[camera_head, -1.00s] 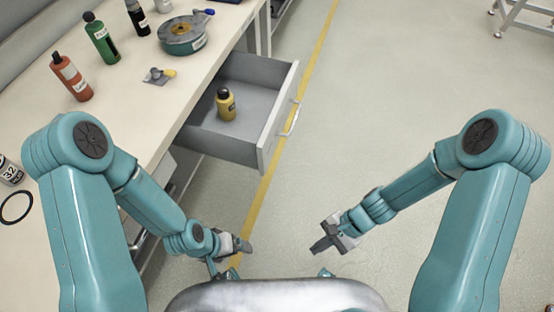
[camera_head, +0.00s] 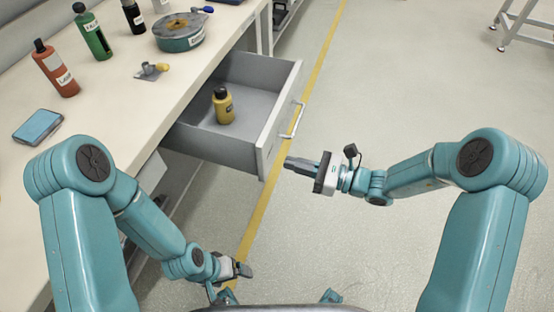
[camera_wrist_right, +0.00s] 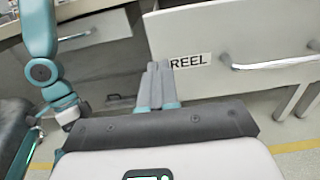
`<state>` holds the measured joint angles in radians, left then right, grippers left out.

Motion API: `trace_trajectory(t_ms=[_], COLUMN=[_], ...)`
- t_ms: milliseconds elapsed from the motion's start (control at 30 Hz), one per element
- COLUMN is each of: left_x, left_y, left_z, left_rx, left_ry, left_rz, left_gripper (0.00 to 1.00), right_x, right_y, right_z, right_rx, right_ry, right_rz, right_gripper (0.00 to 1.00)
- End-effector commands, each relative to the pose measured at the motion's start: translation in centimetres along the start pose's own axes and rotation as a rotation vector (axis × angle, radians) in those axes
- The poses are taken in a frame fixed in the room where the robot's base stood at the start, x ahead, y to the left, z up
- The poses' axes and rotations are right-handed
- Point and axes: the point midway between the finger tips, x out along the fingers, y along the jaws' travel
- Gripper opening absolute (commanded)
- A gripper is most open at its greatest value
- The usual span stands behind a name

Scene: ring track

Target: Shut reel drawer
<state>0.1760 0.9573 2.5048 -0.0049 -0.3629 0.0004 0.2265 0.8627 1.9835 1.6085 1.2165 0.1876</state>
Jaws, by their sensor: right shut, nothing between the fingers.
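The grey reel drawer (camera_head: 258,158) stands pulled out from the bench, with a yellow bottle (camera_head: 223,106) upright inside it. Its pale handle (camera_head: 293,120) is on the front panel. In the right wrist view the drawer front (camera_wrist_right: 235,35) carries a REEL label (camera_wrist_right: 190,61), with the handle (camera_wrist_right: 270,64) to the right of the fingers. My right gripper (camera_head: 290,162) is shut and empty, its fingertips close to the near end of the drawer front; contact cannot be told. My left gripper (camera_head: 246,270) is low beside the bench, away from the drawer; its jaw state is unclear.
The bench top (camera_head: 105,112) holds a red bottle (camera_head: 57,70), a green bottle (camera_head: 93,35), a round teal device (camera_head: 180,35) and a blue flat box (camera_head: 38,126). Open floor (camera_head: 400,100) lies right of the drawer, with a yellow line (camera_head: 262,205) along the bench.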

Motion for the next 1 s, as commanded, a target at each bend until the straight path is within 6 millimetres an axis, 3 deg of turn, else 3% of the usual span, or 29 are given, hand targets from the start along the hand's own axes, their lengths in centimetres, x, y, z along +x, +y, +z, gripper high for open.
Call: trace_trajectory(t_ms=[100,300,800,1000], left_x=[0.4,0.6,0.6,0.8], left_y=[-0.1,-0.2,-0.2,-0.3], left_z=[0.0,0.0,0.0,0.0], left_rx=[0.000,0.000,0.000,0.000], left_ry=[0.000,0.000,0.000,0.000], left_rz=[0.000,0.000,0.000,0.000], left_gripper=[0.90,0.90,0.90,0.90], right_x=[2.3,4.4,4.9,6.6], right_y=[0.1,0.1,0.1,0.1], right_z=[-0.1,-0.1,-0.1,-0.1], right_rx=[0.000,0.000,0.001,-0.001], right_ry=[-0.001,0.000,0.001,0.000], right_rz=[0.004,0.001,0.001,0.004], right_gripper=[0.00,0.00,0.00,0.00])
